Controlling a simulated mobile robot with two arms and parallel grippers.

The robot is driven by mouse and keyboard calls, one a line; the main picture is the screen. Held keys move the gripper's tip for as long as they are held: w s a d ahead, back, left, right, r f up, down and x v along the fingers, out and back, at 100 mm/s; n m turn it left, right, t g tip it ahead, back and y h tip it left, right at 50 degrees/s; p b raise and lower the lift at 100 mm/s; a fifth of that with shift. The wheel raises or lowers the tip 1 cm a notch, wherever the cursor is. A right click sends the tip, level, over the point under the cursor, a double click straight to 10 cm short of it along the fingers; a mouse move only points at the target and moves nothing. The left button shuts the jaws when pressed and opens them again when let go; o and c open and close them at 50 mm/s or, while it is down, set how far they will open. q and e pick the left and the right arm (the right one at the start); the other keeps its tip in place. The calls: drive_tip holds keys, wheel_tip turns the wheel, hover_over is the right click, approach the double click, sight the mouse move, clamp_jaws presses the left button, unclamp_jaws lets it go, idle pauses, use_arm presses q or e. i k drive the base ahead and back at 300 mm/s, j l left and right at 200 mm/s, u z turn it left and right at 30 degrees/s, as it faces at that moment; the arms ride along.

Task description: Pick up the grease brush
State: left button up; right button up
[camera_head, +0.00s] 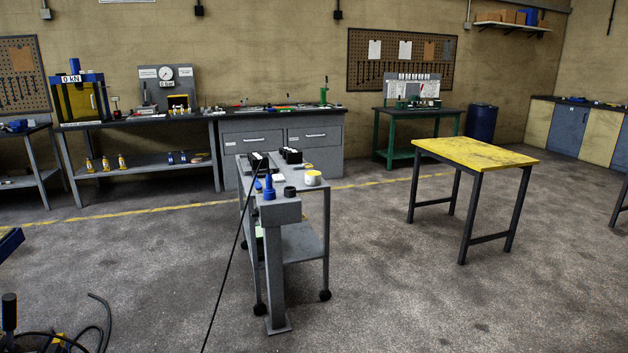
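I cannot pick out the grease brush for certain. A grey trolley (310,264) stands in the middle of the floor with small items on its top. A white-and-yellow tin (313,178) sits near the right edge of that top. A small yellowish item (307,167) lies just behind the tin, too small to identify. Neither of my grippers shows in the view.
A grey post (275,275) with a blue item (268,188) and a black cup (290,192) stands at the trolley's front. A black cable runs down to the floor. A yellow-topped table (470,152) stands right. Hoses (97,325) lie lower left. Floor between trolley and table is clear.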

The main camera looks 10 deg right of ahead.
sight(258, 187)
drive_tip(key=i+l, duration=0.35)
drive_tip(key=i, duration=0.15)
drive_tip(key=i+l, duration=0.35)
drive_tip(key=i, duration=0.15)
